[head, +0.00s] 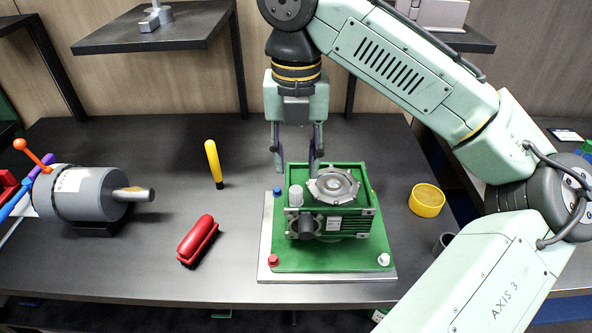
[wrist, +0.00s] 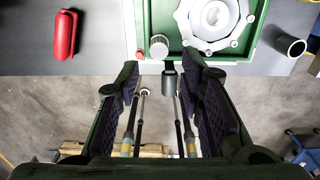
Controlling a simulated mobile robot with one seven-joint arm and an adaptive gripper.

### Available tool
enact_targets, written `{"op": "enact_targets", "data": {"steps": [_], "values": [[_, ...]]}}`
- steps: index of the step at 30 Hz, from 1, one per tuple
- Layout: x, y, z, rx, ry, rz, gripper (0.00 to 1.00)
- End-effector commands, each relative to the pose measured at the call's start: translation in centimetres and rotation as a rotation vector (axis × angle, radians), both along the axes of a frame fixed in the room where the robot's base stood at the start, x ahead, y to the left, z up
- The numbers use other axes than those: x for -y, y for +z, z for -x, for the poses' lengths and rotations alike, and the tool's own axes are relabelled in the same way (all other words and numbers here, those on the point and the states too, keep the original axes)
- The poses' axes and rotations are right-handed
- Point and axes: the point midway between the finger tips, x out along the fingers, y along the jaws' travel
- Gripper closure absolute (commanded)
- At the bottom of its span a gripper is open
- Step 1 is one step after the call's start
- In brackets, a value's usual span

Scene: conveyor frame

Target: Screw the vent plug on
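A green gearbox housing (head: 348,222) stands on a green plate (head: 330,262) on the table. A short grey ribbed cap (head: 296,196), which looks like the vent plug, stands upright on the left of its top. It also shows in the wrist view (wrist: 159,46); its thread is hidden, so I cannot tell how it is seated. My gripper (head: 298,172) points down over the housing's left side. In the wrist view my gripper (wrist: 160,72) is open, with nothing between its fingers, and the cap shows just beyond the fingertips.
A light round flange (head: 334,186) sits right beside the cap. A dark shaft (head: 305,227) sticks out in front. A red brush (head: 198,241), a yellow handle (head: 214,163), a grey motor (head: 85,193) and a yellow ring (head: 427,200) lie around. The front left table is clear.

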Motion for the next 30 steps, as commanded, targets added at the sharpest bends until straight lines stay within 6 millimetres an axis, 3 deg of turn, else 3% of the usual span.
{"op": "enact_targets", "data": {"steps": [9,18,30], "values": [[0.0,-5.2,0.0,0.003,-0.002,0.001,0.66],[0.0,-8.0,0.0,0.003,-0.004,0.000,0.66],[-0.1,-7.3,-0.1,0.003,-0.002,-0.003,0.91]]}}
